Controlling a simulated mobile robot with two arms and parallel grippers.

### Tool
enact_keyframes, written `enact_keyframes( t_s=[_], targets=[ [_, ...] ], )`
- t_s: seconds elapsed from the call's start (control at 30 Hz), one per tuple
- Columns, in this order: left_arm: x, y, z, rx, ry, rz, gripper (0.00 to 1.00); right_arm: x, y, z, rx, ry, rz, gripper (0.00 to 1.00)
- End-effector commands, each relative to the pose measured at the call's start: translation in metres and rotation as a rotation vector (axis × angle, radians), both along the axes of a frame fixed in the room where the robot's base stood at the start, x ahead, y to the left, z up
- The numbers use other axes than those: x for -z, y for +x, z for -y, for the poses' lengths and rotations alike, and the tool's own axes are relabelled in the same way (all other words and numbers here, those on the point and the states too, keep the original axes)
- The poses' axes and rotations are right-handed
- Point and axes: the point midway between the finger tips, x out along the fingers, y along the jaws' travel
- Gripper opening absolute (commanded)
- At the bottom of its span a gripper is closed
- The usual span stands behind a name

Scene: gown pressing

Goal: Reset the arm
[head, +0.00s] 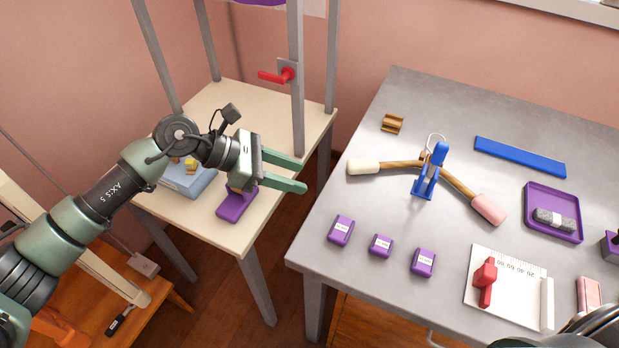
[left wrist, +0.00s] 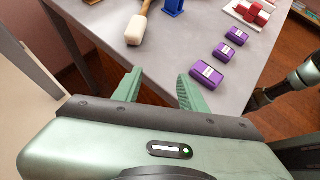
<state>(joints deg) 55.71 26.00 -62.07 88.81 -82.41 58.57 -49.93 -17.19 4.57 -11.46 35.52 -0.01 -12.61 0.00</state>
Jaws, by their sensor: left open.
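My left arm comes in from the left in the head view. Its green gripper (head: 296,173) is open and empty, held above the gap between the cream table (head: 215,130) and the grey metal table (head: 360,270). In the left wrist view the two green fingers (left wrist: 157,88) stand apart, with nothing between them and the grey table's edge beyond. A dark rounded part at the bottom right corner of the head view is probably my right arm; its gripper does not show there. A dark arm link (left wrist: 285,88) shows at the right of the left wrist view.
Several purple blocks (head: 340,230) stand near the grey table's front edge. A blue stand (head: 428,175), two mallets (head: 365,166), a purple tray (head: 537,230) and a red clamp (head: 485,280) lie beyond. A grey post (head: 296,80) with a red handle (head: 275,77) rises behind my left gripper.

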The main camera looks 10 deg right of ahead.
Motion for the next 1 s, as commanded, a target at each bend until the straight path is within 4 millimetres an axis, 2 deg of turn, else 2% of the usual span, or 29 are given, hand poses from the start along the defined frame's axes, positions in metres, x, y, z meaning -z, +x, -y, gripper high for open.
enact_keyframes(
  t_s=[0.2, 0.57, 0.67, 0.77, 0.87, 0.9, 0.97, 1.0],
  targets=[
    [-0.016, -0.009, 0.021, -0.046, -0.128, -0.057, 0.42, 0.000, 0.000, 0.000, 0.000, 0.000, 0.001, 0.80],
    [-0.025, -0.012, 0.029, -0.069, -0.187, -0.085, 0.42, 0.000, 0.000, 0.000, 0.000, 0.000, 0.001, 0.80],
    [-0.034, -0.017, 0.038, -0.096, -0.254, -0.122, 0.42, 0.000, 0.000, 0.000, 0.000, 0.000, 0.001, 0.80],
    [-0.062, -0.023, 0.054, -0.180, -0.440, -0.233, 0.42, 0.000, 0.001, 0.000, 0.000, 0.000, 0.001, 0.80],
    [-0.106, -0.021, 0.058, -0.333, -0.717, -0.432, 0.42, 0.000, 0.001, 0.000, 0.000, 0.000, 0.001, 0.80],
    [-0.122, -0.015, 0.051, -0.410, -0.836, -0.527, 0.42, 0.000, 0.001, 0.000, 0.000, 0.000, 0.001, 0.80],
    [-0.141, -0.001, 0.033, -0.534, -1.007, -0.679, 0.42, 0.000, 0.001, 0.000, 0.000, 0.000, 0.001, 0.80],
    [-0.147, 0.008, 0.016, -0.621, -1.114, -0.783, 0.42, 0.000, 0.001, 0.000, 0.000, 0.000, 0.001, 0.80]
  ],
)
